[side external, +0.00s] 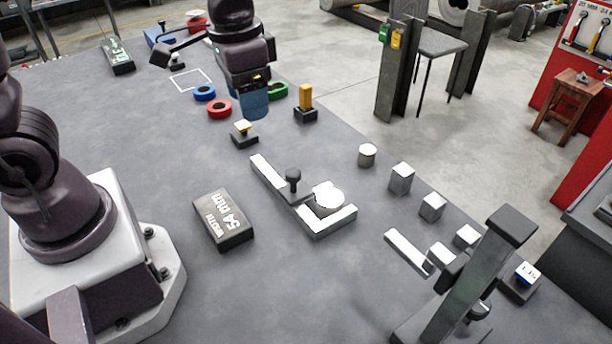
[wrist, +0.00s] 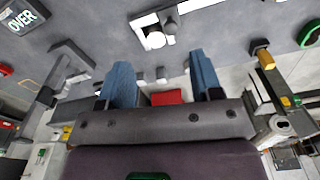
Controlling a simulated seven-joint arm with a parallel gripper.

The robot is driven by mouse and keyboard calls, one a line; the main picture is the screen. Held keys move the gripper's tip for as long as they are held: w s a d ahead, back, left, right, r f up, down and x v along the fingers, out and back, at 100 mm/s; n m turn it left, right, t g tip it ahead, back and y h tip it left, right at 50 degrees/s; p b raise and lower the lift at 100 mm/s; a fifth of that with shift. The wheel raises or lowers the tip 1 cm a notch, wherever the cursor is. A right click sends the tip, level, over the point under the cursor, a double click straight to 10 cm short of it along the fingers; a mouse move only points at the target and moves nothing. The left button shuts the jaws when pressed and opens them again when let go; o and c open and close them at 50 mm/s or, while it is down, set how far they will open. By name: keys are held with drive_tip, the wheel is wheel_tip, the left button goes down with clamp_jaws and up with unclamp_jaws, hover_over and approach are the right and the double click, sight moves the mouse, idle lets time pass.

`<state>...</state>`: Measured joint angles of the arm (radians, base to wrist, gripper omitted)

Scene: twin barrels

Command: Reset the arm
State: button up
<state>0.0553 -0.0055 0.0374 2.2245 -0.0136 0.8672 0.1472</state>
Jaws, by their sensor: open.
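My gripper (side external: 256,104) hangs over the far part of the grey table in the side external view, its blue fingers pointing down. The side external view hides the gap between the fingers.
Metal blocks (side external: 401,178) line the right edge. A tall dark post (side external: 477,268) stands front right.

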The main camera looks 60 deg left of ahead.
drive_tip(key=s+r+n+t, duration=0.1)
drive_tip(key=s+r+t, duration=0.4)
drive_tip(key=s+r, duration=0.4)
drive_tip(key=shift+s+a+n, duration=0.25)
drive_tip(key=shift+a+n, duration=0.1)
drive_tip(key=shift+n, duration=0.05)
